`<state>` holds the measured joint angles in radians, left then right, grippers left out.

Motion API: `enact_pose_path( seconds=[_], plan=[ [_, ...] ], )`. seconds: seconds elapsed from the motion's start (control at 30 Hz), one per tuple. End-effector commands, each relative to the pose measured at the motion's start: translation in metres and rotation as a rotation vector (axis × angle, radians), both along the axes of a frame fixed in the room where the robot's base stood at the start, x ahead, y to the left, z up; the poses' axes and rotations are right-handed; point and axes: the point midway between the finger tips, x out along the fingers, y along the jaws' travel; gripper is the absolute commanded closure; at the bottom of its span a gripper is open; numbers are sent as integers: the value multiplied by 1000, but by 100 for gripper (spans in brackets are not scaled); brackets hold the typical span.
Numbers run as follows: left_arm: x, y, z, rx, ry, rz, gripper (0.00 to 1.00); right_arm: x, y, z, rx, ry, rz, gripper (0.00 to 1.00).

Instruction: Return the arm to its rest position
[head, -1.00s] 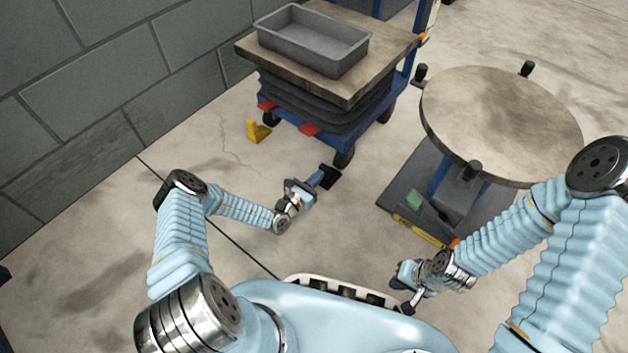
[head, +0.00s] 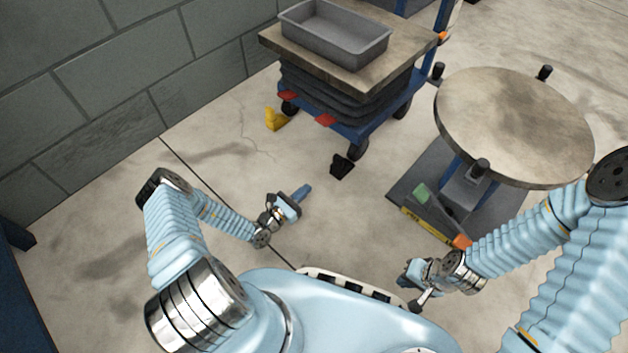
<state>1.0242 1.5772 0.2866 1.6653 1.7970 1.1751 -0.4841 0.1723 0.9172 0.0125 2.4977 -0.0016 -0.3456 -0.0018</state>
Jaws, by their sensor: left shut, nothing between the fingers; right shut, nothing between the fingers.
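My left gripper (head: 301,193) is low at the centre left, over the bare floor in front of the lift cart. Its fingers are together with nothing held. My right gripper (head: 408,284) is close in front of my body, below the round table. It is shut and empty, and its fingertips are small and partly hidden by the wrist. Both arms are bent, with the forearms reaching inward.
A lift cart (head: 345,70) at the back bears a grey tray (head: 335,48). A round table (head: 515,125) stands at right above a dark base. A yellow bracket (head: 275,119) and a black block (head: 342,166) are on the floor. A block wall (head: 110,80) is at left.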

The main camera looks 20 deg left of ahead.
Motion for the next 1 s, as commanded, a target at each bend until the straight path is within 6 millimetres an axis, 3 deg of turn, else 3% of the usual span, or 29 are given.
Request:
enact_pose_path(
  seconds=[0.37,0.73,1.0],
  plan=[
    [-8,3,2,0,0,0,100,0,0,3,0,1,0,100],
    [-8,3,65,0,0,0,100,0,-1,65,-5,-3,-1,100],
    [-8,3,89,0,0,0,100,0,-1,88,-8,-5,0,100]
  ],
)
